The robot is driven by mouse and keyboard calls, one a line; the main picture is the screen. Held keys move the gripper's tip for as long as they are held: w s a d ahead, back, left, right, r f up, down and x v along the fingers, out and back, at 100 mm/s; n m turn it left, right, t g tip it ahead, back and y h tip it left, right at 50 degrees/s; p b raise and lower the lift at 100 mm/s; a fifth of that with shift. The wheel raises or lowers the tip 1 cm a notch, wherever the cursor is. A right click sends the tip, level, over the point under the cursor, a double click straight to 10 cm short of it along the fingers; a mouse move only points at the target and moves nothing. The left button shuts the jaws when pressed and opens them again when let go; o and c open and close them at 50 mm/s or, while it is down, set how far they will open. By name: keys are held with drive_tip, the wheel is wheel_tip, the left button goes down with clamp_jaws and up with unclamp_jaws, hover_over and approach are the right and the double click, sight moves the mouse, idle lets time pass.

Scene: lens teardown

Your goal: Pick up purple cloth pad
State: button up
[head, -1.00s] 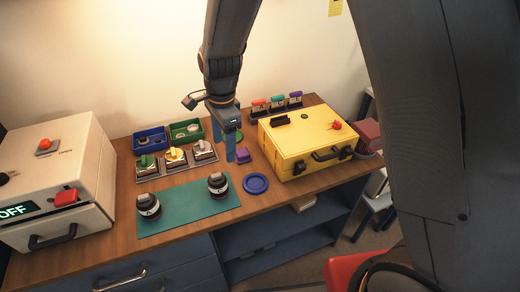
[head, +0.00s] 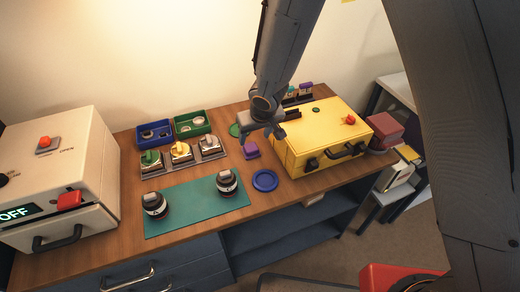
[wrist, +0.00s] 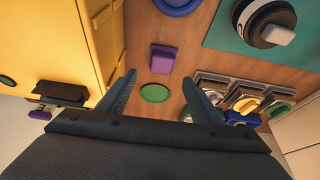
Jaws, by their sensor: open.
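The purple cloth pad (head: 251,149) is a small purple block lying flat on the wooden table, just left of the yellow case. In the wrist view the pad (wrist: 162,59) lies beyond my fingertips, roughly in line with the gap between them. My gripper (wrist: 158,78) is open and empty, its two blue-grey fingers spread wide. A green disc (wrist: 155,93) shows between the fingers on the table. In the head view my gripper is seen above and behind the pad, apart from it, and its fingers are hard to make out.
The yellow case (head: 320,135) stands close on the right. A blue round dish (head: 265,181) and a teal mat (head: 195,208) with two lenses lie in front. Metal holders (head: 181,152) and blue and green bins (head: 192,123) stand left. A white machine (head: 60,185) is far left.

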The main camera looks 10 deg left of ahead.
sight(251, 146)
drive_tip(key=shift+b+x, duration=1.3)
drive_tip(key=shift+x, duration=0.05)
drive_tip(key=b+x, duration=0.3)
drive_tip(key=b, duration=0.1)
drive_tip(key=shift+s+a+f+b, duration=0.1)
drive_tip(key=shift+f+b, duration=0.05)
drive_tip(key=shift+b, duration=0.15)
drive_tip(key=shift+b+x, duration=0.5)
drive_tip(key=shift+x, duration=0.35)
drive_tip(key=c, duration=1.1)
drive_tip(key=shift+c, duration=0.2)
wheel_tip(251, 146, up, 6)
drive_tip(key=p, duration=0.7)
drive_tip(key=shift+s+f+p, duration=0.1)
drive_tip(key=shift+f+p, duration=0.1)
drive_tip(key=shift+p, duration=0.2)
wheel_tip(251, 146, up, 13)
drive_tip(key=b, duration=0.4)
drive_tip(key=shift+f, duration=0.25)
